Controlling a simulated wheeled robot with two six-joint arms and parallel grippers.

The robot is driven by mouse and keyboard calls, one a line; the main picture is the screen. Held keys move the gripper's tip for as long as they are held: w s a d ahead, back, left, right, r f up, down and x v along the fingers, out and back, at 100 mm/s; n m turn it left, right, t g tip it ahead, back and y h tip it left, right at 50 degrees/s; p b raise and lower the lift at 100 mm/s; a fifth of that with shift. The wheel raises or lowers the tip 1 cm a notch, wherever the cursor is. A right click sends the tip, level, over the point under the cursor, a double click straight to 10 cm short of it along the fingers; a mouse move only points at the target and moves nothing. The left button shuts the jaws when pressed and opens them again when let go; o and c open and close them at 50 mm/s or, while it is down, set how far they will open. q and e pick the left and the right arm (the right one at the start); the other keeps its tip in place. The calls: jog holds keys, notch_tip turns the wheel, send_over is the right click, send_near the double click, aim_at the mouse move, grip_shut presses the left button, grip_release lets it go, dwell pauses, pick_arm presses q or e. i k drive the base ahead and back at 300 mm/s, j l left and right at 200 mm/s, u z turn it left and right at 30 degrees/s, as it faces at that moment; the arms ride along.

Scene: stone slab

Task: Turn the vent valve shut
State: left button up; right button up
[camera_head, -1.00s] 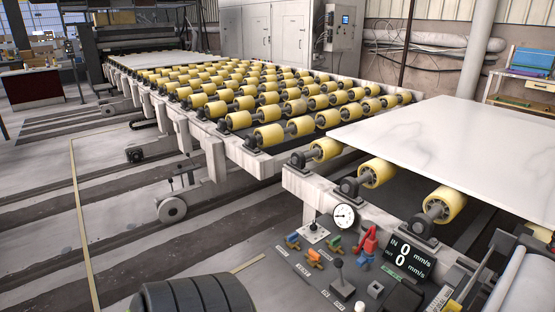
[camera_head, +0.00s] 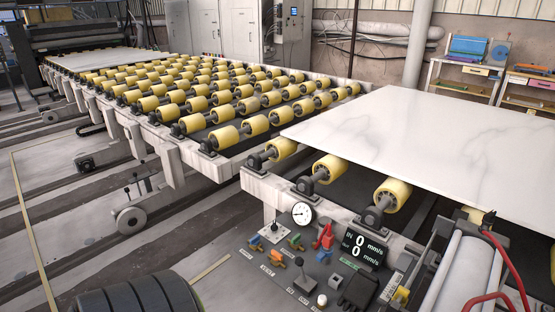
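A control panel (camera_head: 238,262) at the bottom middle carries several small coloured handles. They are a blue handle (camera_head: 255,243), an orange handle (camera_head: 277,257), a green and orange handle (camera_head: 296,241) and a larger red lever (camera_head: 323,237). Their labels are too small to read, so I cannot tell which is the vent valve or whether it is open. A round white gauge (camera_head: 302,213) stands behind them. A black display (camera_head: 361,247) beside them reads 0 mm/s for IN and OUT. Neither of my grippers is in view.
A dark joystick (camera_head: 302,277) stands in front of the handles. A white stone slab (camera_head: 420,140) lies over the yellow rollers (camera_head: 392,194) behind the panel. A black ribbed cylinder (camera_head: 140,296) is at bottom left. A white cylinder (camera_head: 466,275) and red hoses (camera_head: 511,262) are at right.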

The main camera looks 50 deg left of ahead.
aim_at(276, 257)
jog(key=u, duration=1.7)
